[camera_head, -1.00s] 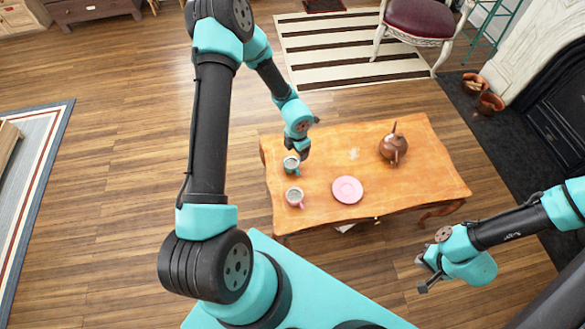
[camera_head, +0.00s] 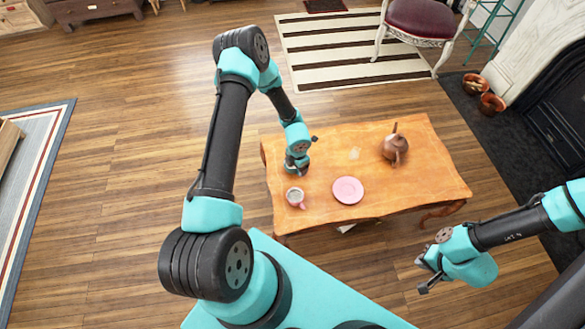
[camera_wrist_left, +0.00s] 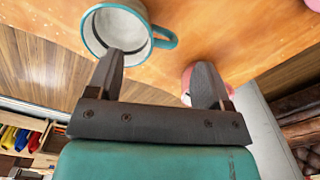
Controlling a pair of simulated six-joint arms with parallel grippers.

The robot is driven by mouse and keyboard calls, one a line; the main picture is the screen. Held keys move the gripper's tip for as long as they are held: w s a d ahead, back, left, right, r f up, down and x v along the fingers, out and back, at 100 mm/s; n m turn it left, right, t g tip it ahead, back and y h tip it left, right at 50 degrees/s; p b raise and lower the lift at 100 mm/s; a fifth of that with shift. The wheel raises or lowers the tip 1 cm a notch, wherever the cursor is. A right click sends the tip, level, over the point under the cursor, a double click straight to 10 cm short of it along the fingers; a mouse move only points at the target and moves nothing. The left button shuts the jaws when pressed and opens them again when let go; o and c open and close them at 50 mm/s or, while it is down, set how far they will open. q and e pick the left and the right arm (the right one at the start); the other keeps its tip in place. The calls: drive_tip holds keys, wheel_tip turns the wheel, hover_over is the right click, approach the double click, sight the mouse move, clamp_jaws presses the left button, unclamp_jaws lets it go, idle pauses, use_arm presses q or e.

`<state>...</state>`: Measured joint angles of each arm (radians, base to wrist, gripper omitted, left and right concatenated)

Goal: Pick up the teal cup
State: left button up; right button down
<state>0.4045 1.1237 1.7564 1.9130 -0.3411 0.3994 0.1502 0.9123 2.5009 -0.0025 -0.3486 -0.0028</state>
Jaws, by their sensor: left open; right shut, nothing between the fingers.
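The teal cup (camera_wrist_left: 146,15) stands upright on the wooden table, its teal rim, pale inside and handle showing in the left wrist view. My left gripper (camera_wrist_left: 162,62) is open there; one finger overlaps the cup's near rim, and the other is to the right, past the handle. I cannot tell if either touches. In the head view my left gripper (camera_head: 297,170) points down at the table's left end and hides the teal cup. My right gripper (camera_head: 426,277) is shut and empty, off the table's front right.
A pink cup (camera_head: 295,196) stands just in front of my left gripper; it shows partly behind a finger in the wrist view. A pink saucer (camera_head: 348,190) and a brown teapot (camera_head: 395,150) are farther right on the table (camera_head: 430,178). The table's right part is clear.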

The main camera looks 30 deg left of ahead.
sight(294, 168)
use_arm(q)
drive_tip(key=shift+w+d+f, duration=0.1)
drive_tip(key=shift+f, duration=1.2)
drive_tip(key=shift+w+d+f, duration=0.1)
drive_tip(key=shift+f, duration=1.2)
drive_tip(key=c, duration=1.2)
